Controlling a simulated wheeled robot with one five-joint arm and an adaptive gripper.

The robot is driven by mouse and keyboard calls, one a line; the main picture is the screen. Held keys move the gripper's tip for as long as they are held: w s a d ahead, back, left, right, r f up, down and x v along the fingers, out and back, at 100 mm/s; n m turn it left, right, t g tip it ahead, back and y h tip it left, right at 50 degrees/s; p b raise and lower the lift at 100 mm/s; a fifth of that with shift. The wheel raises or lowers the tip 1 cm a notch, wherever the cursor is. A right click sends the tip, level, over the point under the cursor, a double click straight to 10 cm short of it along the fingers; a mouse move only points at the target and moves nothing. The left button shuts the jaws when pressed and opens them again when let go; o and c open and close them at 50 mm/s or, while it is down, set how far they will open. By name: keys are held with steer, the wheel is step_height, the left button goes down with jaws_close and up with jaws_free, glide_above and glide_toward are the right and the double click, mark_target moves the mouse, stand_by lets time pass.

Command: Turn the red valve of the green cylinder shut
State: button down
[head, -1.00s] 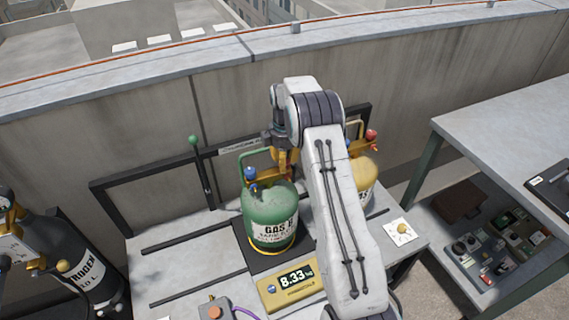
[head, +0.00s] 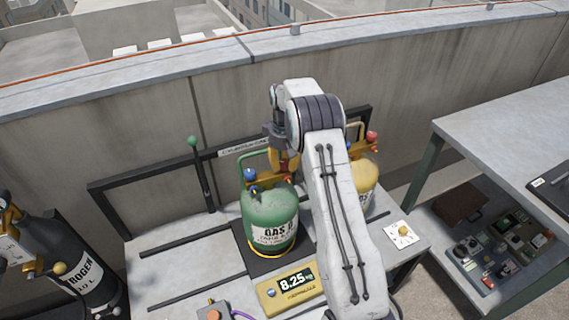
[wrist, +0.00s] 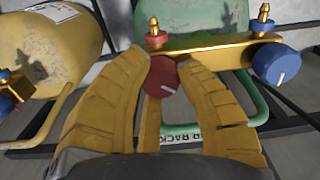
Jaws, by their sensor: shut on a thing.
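The green cylinder (head: 270,220) stands upright on a dark platform, and the gauge (head: 287,288) in front reads 8.25. In the wrist view its green body (wrist: 185,15) is at the top. The red valve (wrist: 163,78) is a round knob with a pale line, at the left end of a brass bar. A blue knob (wrist: 276,64) is at the bar's other end. My gripper (wrist: 162,62) is shut on the red valve, a yellow finger on each side.
A yellow cylinder (head: 367,176) stands close on the right, partly behind my arm. A dark nitrogen cylinder (head: 88,280) is at the left. A black rack frame (head: 150,175) with a green-topped lever (head: 193,142) runs behind. A grey workbench (head: 510,135) is at the right.

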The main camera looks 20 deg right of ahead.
mark_target(285, 162)
steer(key=m, duration=0.5)
steer(key=shift+f, duration=0.1)
steer(key=shift+m, duration=2.5)
steer(key=shift+d, duration=0.1)
steer(key=c, duration=0.8)
jaws_free()
steer(key=shift+c, duration=0.2)
step_height(285, 162, up, 12)
